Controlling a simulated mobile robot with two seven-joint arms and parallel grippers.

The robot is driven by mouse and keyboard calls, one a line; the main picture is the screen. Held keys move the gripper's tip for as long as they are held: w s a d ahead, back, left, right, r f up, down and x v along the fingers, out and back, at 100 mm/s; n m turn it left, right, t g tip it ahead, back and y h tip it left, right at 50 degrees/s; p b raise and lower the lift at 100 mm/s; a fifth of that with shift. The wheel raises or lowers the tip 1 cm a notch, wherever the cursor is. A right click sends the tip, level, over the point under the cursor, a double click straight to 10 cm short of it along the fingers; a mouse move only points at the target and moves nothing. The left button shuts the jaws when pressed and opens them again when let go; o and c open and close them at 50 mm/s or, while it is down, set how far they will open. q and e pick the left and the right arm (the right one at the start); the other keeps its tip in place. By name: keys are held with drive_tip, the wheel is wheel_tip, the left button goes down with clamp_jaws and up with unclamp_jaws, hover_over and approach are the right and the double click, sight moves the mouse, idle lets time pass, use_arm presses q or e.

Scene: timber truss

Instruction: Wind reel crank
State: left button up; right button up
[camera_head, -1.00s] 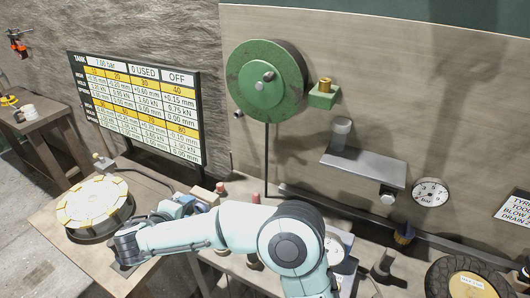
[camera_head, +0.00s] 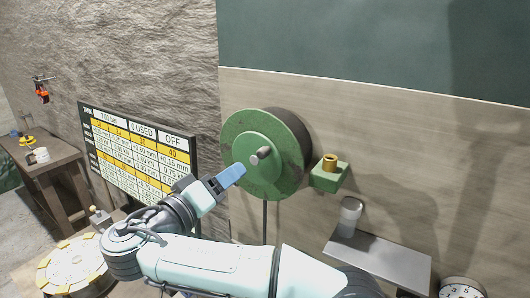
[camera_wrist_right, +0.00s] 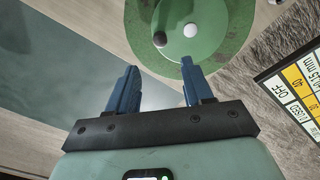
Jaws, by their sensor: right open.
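The green reel (camera_head: 240,128) is mounted on the wall in the middle of the head view. Its small grey crank knob (camera_head: 260,156) sticks out from the front face. My right gripper (camera_head: 240,168) is raised just left of and below the knob, its blue fingers apart from it. In the right wrist view the open fingers (camera_wrist_right: 159,66) point at the reel face (camera_wrist_right: 222,45). There a dark round knob (camera_wrist_right: 160,39) and a pale round end (camera_wrist_right: 190,30) show beyond the fingertips, with nothing between the fingers. My left gripper is not in view.
A green block with a brass fitting (camera_head: 329,168) sits right of the reel. A grey shelf (camera_head: 385,260) with a clear cup (camera_head: 349,217) is lower right. The tank board (camera_head: 140,150) stands at the left, close to my right arm.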

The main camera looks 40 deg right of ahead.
sight(260, 156)
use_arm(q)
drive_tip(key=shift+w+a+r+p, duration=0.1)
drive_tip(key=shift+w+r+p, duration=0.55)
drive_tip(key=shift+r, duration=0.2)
use_arm(e)
drive_tip(key=x, duration=1.2)
drive_tip(key=shift+d, duration=0.2)
clamp_jaws()
